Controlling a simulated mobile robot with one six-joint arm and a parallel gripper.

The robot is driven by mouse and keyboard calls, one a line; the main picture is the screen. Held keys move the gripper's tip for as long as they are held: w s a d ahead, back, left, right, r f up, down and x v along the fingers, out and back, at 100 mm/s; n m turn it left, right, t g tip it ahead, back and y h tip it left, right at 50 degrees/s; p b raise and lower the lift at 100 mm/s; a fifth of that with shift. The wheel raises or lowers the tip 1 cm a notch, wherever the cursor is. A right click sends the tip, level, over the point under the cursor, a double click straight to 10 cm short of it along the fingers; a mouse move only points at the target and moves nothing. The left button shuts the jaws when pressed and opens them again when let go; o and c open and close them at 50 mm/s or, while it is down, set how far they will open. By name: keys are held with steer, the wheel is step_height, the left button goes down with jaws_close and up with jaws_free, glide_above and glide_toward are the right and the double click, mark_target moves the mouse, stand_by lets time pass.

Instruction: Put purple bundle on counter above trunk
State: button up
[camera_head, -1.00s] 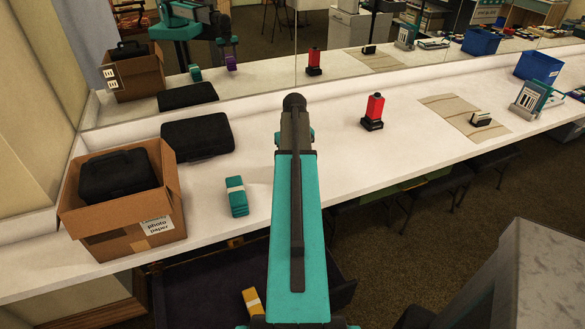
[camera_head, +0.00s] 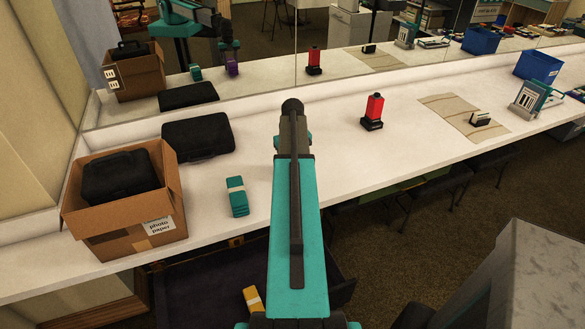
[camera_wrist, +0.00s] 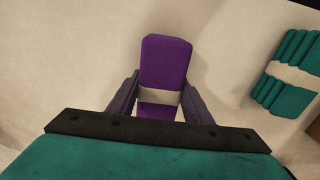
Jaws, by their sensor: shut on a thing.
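The purple bundle (camera_wrist: 166,60), with a pale band, is between the two fingers of my gripper (camera_wrist: 161,92) in the wrist view. The fingers are shut on its sides, over the counter (camera_wrist: 225,50). In the head view my arm hides the bundle and gripper, but the bundle's reflection (camera_head: 232,68) shows in the mirror, close to the reflected counter top. I cannot tell whether it touches. The white counter (camera_head: 270,180) runs along the mirror. The dark open trunk (camera_head: 200,290) is below its front edge, partly behind my arm, with a yellow bundle (camera_head: 253,300) in it.
A teal bundle (camera_head: 236,197) stands on the counter left of my arm, and to the right in the wrist view (camera_wrist: 290,72). A cardboard box (camera_head: 125,235) with a black case and a flat black case (camera_head: 198,136) are further left. A red lantern (camera_head: 374,110) stands right.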

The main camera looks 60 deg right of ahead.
steer(key=shift+f, duration=0.55)
steer(key=shift+f, duration=0.2)
steer(key=o, duration=1.2)
steer(key=shift+r, duration=0.3)
steer(key=shift+r+b, duration=1.1)
steer(key=shift+r, duration=4.8)
steer(key=shift+r, duration=0.1)
